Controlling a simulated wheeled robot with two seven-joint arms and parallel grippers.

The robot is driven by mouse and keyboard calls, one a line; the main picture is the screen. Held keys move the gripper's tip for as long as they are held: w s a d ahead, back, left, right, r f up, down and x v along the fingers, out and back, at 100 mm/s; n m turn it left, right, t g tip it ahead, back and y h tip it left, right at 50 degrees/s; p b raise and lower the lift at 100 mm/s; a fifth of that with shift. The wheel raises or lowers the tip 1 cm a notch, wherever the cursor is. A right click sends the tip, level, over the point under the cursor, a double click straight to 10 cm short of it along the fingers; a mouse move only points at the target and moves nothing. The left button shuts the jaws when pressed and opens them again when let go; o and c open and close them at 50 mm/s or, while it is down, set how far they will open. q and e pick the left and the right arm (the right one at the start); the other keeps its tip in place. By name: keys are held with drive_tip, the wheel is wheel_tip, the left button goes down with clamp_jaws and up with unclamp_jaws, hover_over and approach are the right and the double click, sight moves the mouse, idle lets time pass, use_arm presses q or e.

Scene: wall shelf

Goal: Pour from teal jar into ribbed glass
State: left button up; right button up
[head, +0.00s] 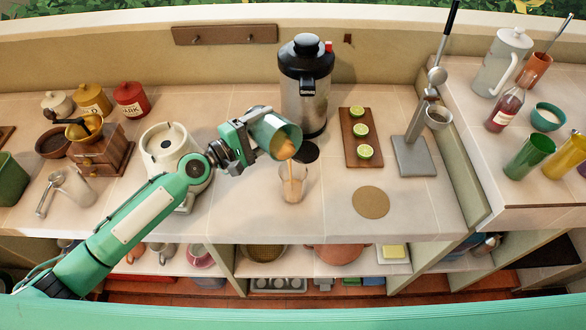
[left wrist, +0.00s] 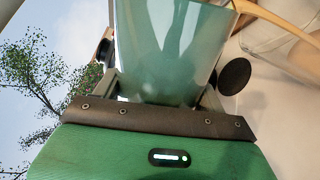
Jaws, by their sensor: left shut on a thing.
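My left gripper (head: 240,143) is shut on the teal jar (head: 264,131), which it holds tilted above the counter with its mouth toward the lower right. An orange-brown stream (head: 288,160) runs from the jar's lip down into the ribbed glass (head: 293,184). The glass stands upright on the counter and holds some orange-brown liquid. In the left wrist view the teal jar (left wrist: 172,50) fills the upper middle between the fingers, and the tan stream (left wrist: 285,28) leaves it at the upper right. My right gripper is not in view.
A black and steel dispenser (head: 306,88) stands behind the glass. A board with lime halves (head: 361,137) and a round cork mat (head: 371,202) are to the right. A white appliance (head: 172,152) stands close beside my left arm. A lever press (head: 416,150) is further right.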

sight(258, 132)
use_arm(q)
drive_tip(key=shift+s+d+r+m+p, duration=0.2)
drive_tip(key=shift+s+r+m+p, duration=0.05)
drive_tip(key=shift+r+m+p, duration=0.2)
idle(0.6)
drive_tip(key=shift+s+d+r+m+p, duration=0.25)
drive_tip(key=shift+r+m, duration=0.2)
drive_tip(key=shift+m, duration=0.25)
drive_tip(key=shift+s+d+r+m+p, duration=0.15)
drive_tip(key=shift+r+m+p, duration=0.25)
drive_tip(key=shift+m, duration=0.25)
idle(1.4)
drive_tip(key=shift+a, duration=0.1)
